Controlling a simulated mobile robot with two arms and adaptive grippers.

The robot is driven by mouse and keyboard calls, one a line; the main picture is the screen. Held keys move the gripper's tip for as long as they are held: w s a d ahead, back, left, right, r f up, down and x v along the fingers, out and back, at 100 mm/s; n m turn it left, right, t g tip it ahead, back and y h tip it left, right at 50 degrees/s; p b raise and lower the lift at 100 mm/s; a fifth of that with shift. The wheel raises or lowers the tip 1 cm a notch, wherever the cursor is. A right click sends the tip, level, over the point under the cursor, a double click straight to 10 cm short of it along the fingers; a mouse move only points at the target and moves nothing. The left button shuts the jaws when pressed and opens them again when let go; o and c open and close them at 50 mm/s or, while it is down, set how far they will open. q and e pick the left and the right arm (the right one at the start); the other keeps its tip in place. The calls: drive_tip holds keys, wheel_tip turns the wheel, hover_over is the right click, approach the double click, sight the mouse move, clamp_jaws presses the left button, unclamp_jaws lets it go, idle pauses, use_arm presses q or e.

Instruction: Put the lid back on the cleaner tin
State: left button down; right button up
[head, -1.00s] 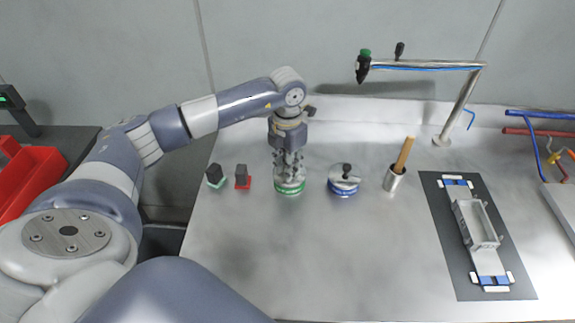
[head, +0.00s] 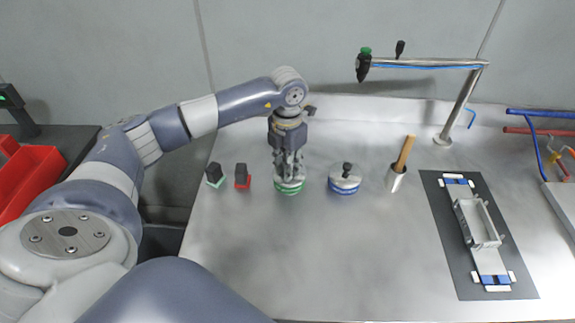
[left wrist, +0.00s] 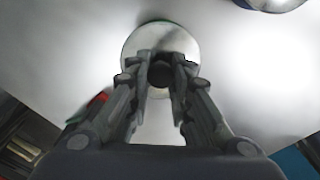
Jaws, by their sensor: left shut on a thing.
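A round tin with a green band (head: 289,187) stands on the steel bench. My left gripper (head: 289,176) points straight down over it. Its fingers are shut on the dark knob (left wrist: 161,74) of a round silver lid (left wrist: 178,40), which lies at the green tin's top. A green edge shows past the lid's far side in the left wrist view. The fingers hide part of the lid, so I cannot tell if it is fully seated. A second tin with a blue band (head: 344,187) and a black knob on top stands to the right. My right gripper is not in view.
Two small dark-topped blocks, one with a teal base (head: 215,176) and one with a red base (head: 242,177), stand left. A cup with a wooden handle (head: 396,180), a bent pipe (head: 458,108) and a dark mat (head: 459,270) lie right. The front bench is clear.

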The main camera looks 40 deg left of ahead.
use_arm(q)
drive_tip(key=c, duration=1.4)
unclamp_jaws()
drive_tip(key=shift+o, duration=0.2)
drive_tip(key=o, duration=0.5)
drive_tip(key=shift+r, duration=0.1)
drive_tip(key=shift+r+p, duration=2.15)
drive_tip(key=shift+r, duration=1.3)
